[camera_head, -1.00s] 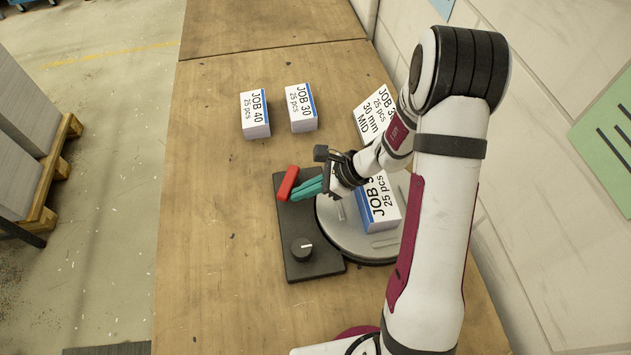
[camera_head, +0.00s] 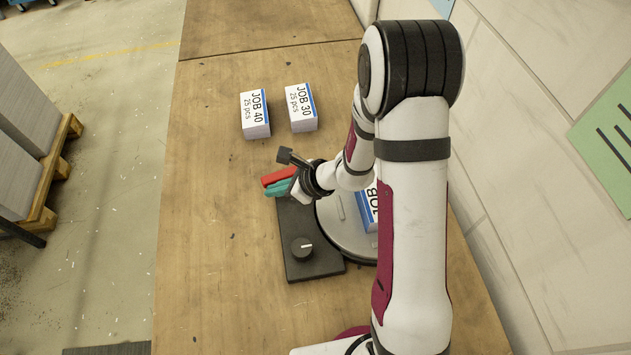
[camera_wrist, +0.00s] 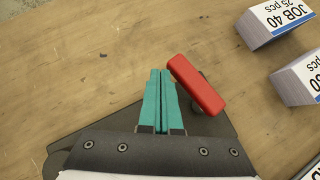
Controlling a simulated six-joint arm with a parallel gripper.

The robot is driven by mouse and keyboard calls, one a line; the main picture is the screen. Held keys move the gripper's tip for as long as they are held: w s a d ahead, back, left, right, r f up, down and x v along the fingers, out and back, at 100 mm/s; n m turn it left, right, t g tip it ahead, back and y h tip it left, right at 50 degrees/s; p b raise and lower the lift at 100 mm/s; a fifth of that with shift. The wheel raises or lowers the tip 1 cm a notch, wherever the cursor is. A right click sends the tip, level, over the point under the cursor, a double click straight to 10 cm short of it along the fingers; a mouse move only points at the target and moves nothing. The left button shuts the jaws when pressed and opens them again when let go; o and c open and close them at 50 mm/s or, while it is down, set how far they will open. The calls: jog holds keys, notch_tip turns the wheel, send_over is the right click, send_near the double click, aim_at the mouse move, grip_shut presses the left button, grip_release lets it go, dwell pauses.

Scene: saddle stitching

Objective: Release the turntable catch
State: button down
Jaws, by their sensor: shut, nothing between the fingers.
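The red catch lever (camera_head: 279,175) sits at the far end of the black base plate (camera_head: 296,225), beside the round grey turntable (camera_head: 345,236). It lies nearly crosswise in the head view. In the wrist view the red lever (camera_wrist: 197,85) slants just right of my fingertips. My gripper (camera_head: 268,190) has its teal fingers shut and empty, alongside the lever. The fingertips (camera_wrist: 161,73) are very close to the lever's end; I cannot tell whether they touch. A blue-and-white JOB stack (camera_head: 371,206) rests on the turntable, partly hidden by my arm.
A black knob (camera_head: 302,249) stands on the near part of the base plate. The JOB 40 stack (camera_head: 255,115) and JOB 30 stack (camera_head: 301,108) stand farther back on the wooden bench (camera_head: 215,200). The bench left of the plate is clear.

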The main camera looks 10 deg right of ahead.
jog(key=shift+w+a, duration=0.35)
jog(key=shift+w, duration=0.05)
jog(key=shift+w+a, duration=0.1)
jog(key=shift+r, duration=0.1)
dwell(0.5)
jog(key=v, duration=1.5)
jog(key=shift+d+r, duration=0.2)
